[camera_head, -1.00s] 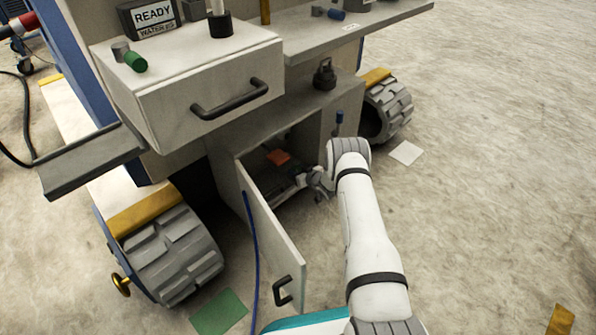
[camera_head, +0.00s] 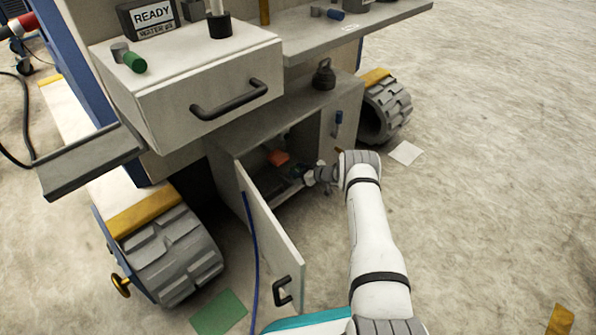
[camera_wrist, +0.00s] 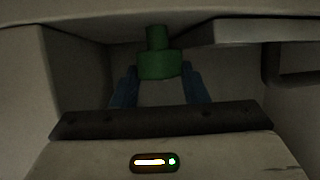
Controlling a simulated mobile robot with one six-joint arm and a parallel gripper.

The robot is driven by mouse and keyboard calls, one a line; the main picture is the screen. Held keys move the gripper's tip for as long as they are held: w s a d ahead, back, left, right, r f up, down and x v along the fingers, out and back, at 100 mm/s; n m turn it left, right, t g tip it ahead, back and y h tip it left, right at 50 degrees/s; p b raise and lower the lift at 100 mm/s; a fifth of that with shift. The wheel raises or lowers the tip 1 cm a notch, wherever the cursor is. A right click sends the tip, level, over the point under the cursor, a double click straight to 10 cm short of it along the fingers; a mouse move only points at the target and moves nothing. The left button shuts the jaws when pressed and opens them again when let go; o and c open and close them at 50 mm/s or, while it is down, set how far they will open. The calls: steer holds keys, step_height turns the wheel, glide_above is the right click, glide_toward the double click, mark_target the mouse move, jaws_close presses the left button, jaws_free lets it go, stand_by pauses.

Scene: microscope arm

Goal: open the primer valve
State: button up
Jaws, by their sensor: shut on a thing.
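The primer valve appears to be the green stepped knob (camera_wrist: 158,64) in the wrist view, a narrow stem above a wider round part. My gripper (camera_wrist: 160,78) has its two blue fingers on either side of the wider part and is shut on it. In the head view my gripper (camera_head: 308,175) reaches into the open lower cabinet (camera_head: 228,160) from the right. The knob cannot be made out in the head view, and the fingertips are too small and dark there to tell.
The open cabinet door (camera_head: 270,235) stands left of my arm, with a blue hose along it. An orange piece (camera_head: 278,157) lies inside the cabinet. A drawer (camera_head: 215,100) juts out above. Treaded wheels (camera_head: 175,255) stand at both sides.

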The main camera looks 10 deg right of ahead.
steer(key=shift+w+r+n+g+y, duration=0.1)
steer(key=shift+n+g+y, duration=0.4)
steer(key=shift+n, duration=0.1)
steer(key=o, duration=1)
steer(key=shift+d, duration=0.1)
steer(key=p+v, duration=0.3)
steer(key=v, duration=0.4)
steer(key=shift+s+d+r+p, duration=0.1)
steer(key=shift+s+d+p, duration=0.1)
steer(key=shift+d+p, duration=0.1)
